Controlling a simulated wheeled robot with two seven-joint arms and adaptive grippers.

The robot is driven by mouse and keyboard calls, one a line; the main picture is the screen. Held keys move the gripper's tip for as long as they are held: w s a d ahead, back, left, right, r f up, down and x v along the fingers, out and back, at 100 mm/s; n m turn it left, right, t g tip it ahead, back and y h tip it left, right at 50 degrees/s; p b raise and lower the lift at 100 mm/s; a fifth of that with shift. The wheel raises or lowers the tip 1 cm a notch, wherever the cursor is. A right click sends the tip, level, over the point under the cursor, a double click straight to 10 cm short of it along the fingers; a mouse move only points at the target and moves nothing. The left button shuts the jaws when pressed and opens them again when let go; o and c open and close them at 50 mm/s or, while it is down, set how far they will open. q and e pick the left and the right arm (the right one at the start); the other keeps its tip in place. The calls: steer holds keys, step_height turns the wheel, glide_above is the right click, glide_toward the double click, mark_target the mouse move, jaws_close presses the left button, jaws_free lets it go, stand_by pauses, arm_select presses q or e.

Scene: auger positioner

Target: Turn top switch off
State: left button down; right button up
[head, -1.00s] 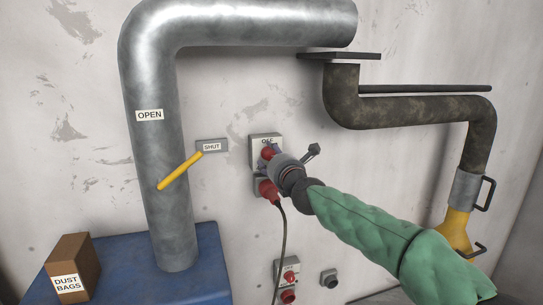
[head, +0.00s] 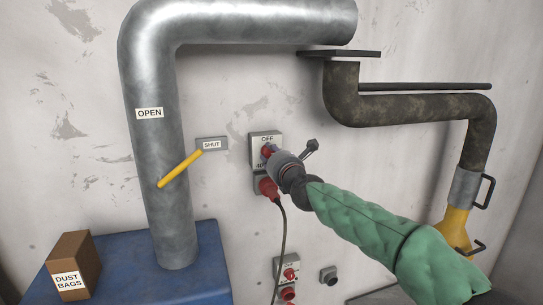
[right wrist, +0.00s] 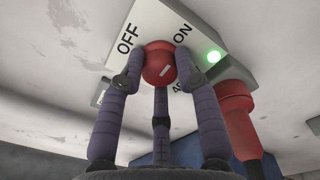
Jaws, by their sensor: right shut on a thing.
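The top switch box (head: 259,137) is a grey box on the wall marked OFF. Its red knob (head: 266,150) is partly hidden by my right gripper (head: 274,155). In the right wrist view, the box (right wrist: 150,32) shows OFF at the left, ON at the right and a lit green lamp (right wrist: 214,56). The red knob (right wrist: 158,62) sits between the fingers of my right gripper (right wrist: 158,75), which is shut on it. A small white mark shows on the knob; I cannot tell its exact setting. My left gripper is not in view.
A red plug (head: 268,188) with a dark cable sits just below the box. A lower switch (head: 290,273) is on the wall beneath. A big grey pipe (head: 165,190) with a yellow lever (head: 180,169) stands left, and a dark pipe (head: 410,112) runs right.

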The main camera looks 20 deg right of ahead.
steer(key=n, duration=0.4)
steer(key=shift+n+p, duration=0.3)
steer(key=shift+p, duration=0.05)
jaws_close()
steer(key=n+p, duration=0.1)
steer(key=n, duration=0.3)
steer(key=shift+r, duration=0.1)
steer(key=n+p, duration=0.1)
steer(key=n, duration=0.3)
steer(key=shift+n, duration=0.3)
steer(key=shift+a+n+h+p, duration=0.1)
steer(key=shift+n+h+p, duration=0.4)
steer(key=shift+n, duration=1.3)
steer(key=o, duration=1.1)
jaws_free()
steer(key=s, duration=1.2)
steer(key=shift+r, duration=0.1)
